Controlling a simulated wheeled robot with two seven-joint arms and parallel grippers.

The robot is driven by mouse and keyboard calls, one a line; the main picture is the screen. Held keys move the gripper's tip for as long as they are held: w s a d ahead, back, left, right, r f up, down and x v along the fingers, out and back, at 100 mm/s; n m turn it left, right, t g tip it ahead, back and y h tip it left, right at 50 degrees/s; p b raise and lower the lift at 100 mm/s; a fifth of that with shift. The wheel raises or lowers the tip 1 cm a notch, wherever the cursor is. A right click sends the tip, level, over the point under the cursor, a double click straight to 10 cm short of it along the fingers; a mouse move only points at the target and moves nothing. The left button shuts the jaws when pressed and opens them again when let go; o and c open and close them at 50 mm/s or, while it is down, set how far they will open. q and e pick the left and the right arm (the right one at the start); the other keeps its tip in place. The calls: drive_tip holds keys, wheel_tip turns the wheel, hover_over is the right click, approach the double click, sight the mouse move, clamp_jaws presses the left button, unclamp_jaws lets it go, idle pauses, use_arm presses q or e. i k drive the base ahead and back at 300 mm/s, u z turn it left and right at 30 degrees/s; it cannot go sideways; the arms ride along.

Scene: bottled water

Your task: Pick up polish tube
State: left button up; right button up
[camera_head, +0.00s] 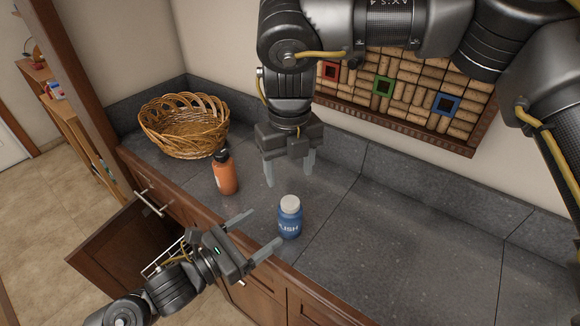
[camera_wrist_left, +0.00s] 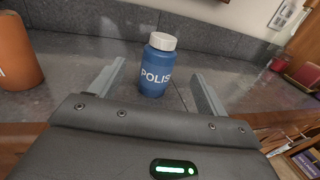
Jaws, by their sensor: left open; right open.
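The polish tube (camera_head: 290,220) is a blue bottle with a white cap and white lettering, standing upright near the front edge of the counter. It also shows in the left wrist view (camera_wrist_left: 156,72), beyond and between my left fingers. My left gripper (camera_head: 260,232) is open and empty, at the counter's front edge just left of the tube, its fingers pointing toward it. My right gripper (camera_head: 290,172) is open and empty, pointing down above the counter behind the tube.
An orange bottle (camera_head: 225,175) with a black cap stands left of the tube; it shows in the left wrist view (camera_wrist_left: 14,50). A wicker basket (camera_head: 184,128) sits at the back left. A cork board (camera_head: 410,95) is on the wall. The right of the dark counter (camera_head: 410,240) is clear.

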sight(225, 174)
drive_tip(key=k, duration=1.5)
